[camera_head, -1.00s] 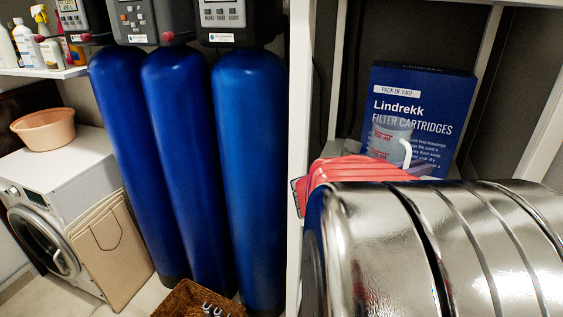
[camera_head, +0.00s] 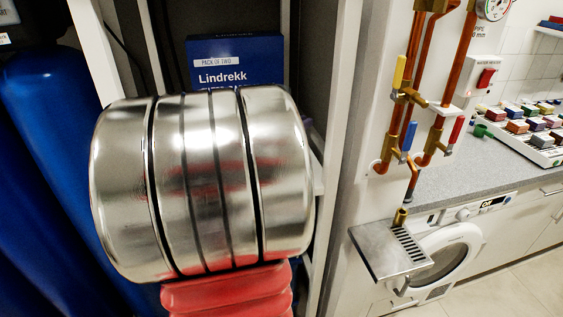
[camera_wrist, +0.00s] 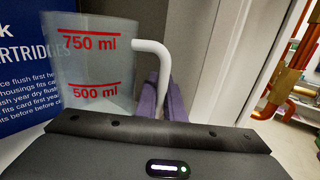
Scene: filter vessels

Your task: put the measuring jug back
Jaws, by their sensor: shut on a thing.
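The measuring jug (camera_wrist: 88,62) is translucent grey with red 750 ml and 500 ml marks and a white handle (camera_wrist: 155,58). It stands upright in the wrist view, just beyond my gripper. My gripper (camera_wrist: 163,98) has purple fingers, shut on the jug's handle; their grip is partly hidden by the dark gripper body. The jug's base is hidden too, so I cannot tell whether it rests on a surface. In the head view my arm covers the jug and the gripper.
The blue filter cartridge box (camera_head: 237,60) stands behind my arm; in the wrist view it (camera_wrist: 25,75) is left of the jug. White uprights flank this bay. Blue vessels (camera_head: 55,130) stand left. Copper pipes (camera_head: 412,95), a metal drip tray (camera_head: 370,252) and a counter are right.

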